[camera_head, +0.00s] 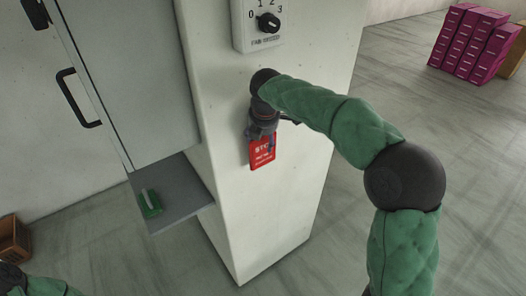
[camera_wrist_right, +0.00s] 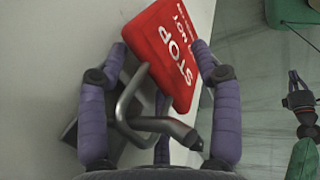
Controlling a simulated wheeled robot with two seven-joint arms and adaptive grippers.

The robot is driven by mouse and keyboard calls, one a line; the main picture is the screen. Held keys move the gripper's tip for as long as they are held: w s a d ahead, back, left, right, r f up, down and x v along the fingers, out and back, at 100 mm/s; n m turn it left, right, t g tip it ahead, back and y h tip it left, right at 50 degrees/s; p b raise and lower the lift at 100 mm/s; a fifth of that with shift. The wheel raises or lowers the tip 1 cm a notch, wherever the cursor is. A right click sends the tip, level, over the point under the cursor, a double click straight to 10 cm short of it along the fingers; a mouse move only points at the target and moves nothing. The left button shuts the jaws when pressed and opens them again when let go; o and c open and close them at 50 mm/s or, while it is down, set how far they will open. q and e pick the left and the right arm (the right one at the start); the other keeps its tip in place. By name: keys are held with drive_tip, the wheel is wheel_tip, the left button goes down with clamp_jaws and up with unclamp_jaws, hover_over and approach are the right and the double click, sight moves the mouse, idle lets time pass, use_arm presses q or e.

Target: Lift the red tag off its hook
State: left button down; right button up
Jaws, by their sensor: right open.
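The red tag (camera_head: 262,152) with white lettering hangs against the white pillar below my right gripper (camera_head: 262,132). In the right wrist view, the tag (camera_wrist_right: 168,42) reads STOP and lies tilted by the fingertips. A bent grey metal hook (camera_wrist_right: 150,122) shows between the two purple fingers of my right gripper (camera_wrist_right: 160,58). These fingers are spread and not closed on the tag; whether either touches it is unclear. The hook is mostly hidden by the gripper in the head view. A green-sleeved part of my left arm (camera_head: 48,287) shows at the lower left; its jaws are unclear.
A dial panel (camera_head: 262,22) is on the pillar (camera_head: 265,215) above the gripper. A grey door with a black handle (camera_head: 76,98) and a shelf (camera_head: 180,205) with a green object (camera_head: 149,204) are left. Magenta binders (camera_head: 470,42) stand far right.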

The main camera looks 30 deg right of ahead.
clamp_jaws()
drive_tip(key=shift+s+r, duration=0.1)
drive_tip(key=shift+r, duration=0.05)
